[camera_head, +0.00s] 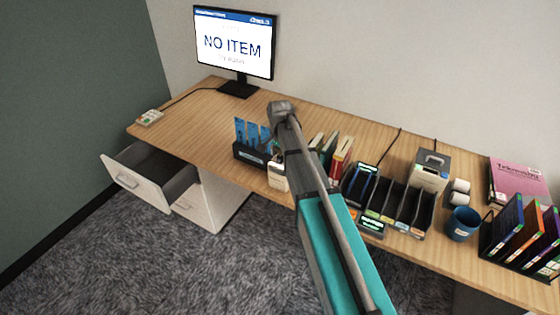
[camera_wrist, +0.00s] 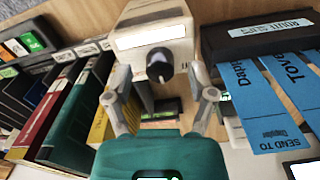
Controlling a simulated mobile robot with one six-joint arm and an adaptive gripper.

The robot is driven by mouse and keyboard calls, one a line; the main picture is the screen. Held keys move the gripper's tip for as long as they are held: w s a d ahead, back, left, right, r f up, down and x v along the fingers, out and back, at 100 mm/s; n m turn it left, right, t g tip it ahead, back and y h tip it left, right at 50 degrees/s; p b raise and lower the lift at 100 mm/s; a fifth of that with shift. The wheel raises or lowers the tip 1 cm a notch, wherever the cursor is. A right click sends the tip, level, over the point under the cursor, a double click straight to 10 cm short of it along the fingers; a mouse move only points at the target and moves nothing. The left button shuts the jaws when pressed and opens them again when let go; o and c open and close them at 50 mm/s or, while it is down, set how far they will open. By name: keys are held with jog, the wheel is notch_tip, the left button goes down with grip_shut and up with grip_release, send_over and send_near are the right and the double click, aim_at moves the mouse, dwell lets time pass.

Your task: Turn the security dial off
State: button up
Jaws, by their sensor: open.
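The security dial is a dark round knob (camera_wrist: 159,65) on the front of a beige box (camera_wrist: 150,22) in the wrist view. The knob has a pale pointer mark. The same beige box seems to show in the head view (camera_head: 277,180), partly hidden by my arm; its knob cannot be made out there. My gripper (camera_wrist: 160,76) is open and empty, with one finger on each side of the knob in the picture. Whether the fingers touch it or are still apart in depth cannot be told. In the head view my arm covers the gripper.
A black holder with blue slips (camera_head: 250,153) stands left of the box, and upright books (camera_head: 340,158) stand to its right. Black slots (camera_head: 398,203), a blue cup (camera_head: 461,224) and a monitor reading "NO ITEM" (camera_head: 234,43) share the desk. A drawer (camera_head: 140,175) hangs open at left.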

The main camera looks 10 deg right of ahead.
jog(key=shift+f, duration=0.4)
grip_shut()
jog(key=shift+n, duration=0.3)
dwell(0.3)
jog(key=n, duration=1)
jog(key=shift+s+n, duration=0.1)
jog(key=shift+n, duration=0.2)
dwell(0.5)
